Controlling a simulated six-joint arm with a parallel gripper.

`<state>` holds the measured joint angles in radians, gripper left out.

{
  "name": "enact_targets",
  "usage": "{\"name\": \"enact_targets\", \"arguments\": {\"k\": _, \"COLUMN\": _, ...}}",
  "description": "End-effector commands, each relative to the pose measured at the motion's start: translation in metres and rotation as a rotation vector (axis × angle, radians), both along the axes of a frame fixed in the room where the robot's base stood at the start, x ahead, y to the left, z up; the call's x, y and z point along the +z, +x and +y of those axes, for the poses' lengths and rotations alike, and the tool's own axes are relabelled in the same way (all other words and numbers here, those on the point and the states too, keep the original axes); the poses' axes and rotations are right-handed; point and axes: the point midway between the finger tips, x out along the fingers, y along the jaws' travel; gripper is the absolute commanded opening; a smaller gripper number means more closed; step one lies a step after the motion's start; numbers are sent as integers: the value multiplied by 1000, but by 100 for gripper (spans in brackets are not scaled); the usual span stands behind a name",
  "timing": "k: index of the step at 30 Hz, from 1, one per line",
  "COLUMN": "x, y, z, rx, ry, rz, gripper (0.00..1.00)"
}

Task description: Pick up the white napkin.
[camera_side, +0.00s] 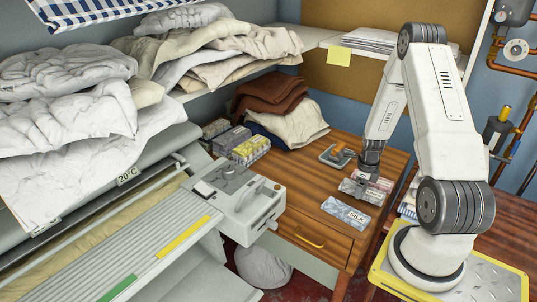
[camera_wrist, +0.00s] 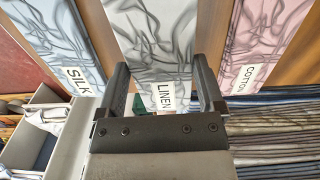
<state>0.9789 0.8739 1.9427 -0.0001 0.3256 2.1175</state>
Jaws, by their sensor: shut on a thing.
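The white-grey napkin (camera_wrist: 158,40) with dark wavy streaks and a LINEN label lies between the two dark fingers of my gripper (camera_wrist: 162,78) in the wrist view. My gripper (camera_side: 369,172) is shut on it, one finger along each side. In the side view the napkin (camera_side: 355,190) shows under the gripper on the wooden table's right part. I cannot tell whether it touches the table. A pale blue-grey napkin labelled SILK (camera_wrist: 62,40) is to its left in the wrist view, and a pinkish one labelled COTTON (camera_wrist: 262,40) is to its right.
The SILK napkin (camera_side: 345,212) lies near the front of the wooden table (camera_side: 310,220). The grey ironer (camera_side: 235,200) and piled linens (camera_side: 75,120) fill the left. Folded cloths (camera_side: 297,125) lie at the back.

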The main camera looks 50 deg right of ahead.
Motion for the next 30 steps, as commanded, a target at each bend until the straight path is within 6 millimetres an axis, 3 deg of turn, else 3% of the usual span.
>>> {"name": "enact_targets", "arguments": {"k": 18, "x": 72, "y": -37, "z": 37, "rx": -1, "ry": -2, "rz": -1, "gripper": 30}}
{"name": "enact_targets", "arguments": {"k": 30, "x": 98, "y": -81, "z": 81, "rx": -1, "ry": -1, "rz": -1, "gripper": 30}}
